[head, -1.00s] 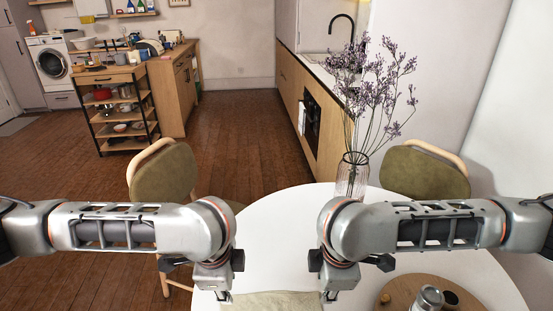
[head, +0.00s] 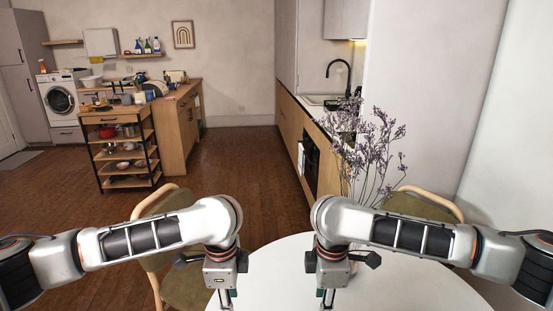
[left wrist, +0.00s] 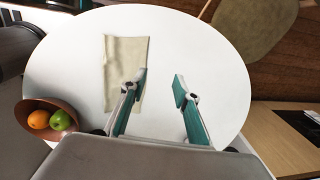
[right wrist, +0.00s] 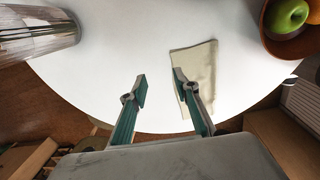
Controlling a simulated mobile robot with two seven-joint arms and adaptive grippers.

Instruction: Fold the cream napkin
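The cream napkin lies as a narrow rectangle on the white round table (head: 390,287). It shows in the left wrist view (left wrist: 122,62) and in the right wrist view (right wrist: 202,66), partly behind one finger in each. How many layers it has is unclear. The napkin is below the head view's edge. My left gripper (left wrist: 159,88) is open and empty above the table, one finger over the napkin. My right gripper (right wrist: 160,88) is also open and empty, one finger over the napkin. In the head view both hands point down, their fingertips cut off or unclear.
A glass vase (right wrist: 38,30) with purple flowers (head: 368,150) stands on the table. A brown bowl (left wrist: 42,107) holds fruit. Chairs (head: 180,285) stand by the table. Much of the white tabletop around the napkin is bare.

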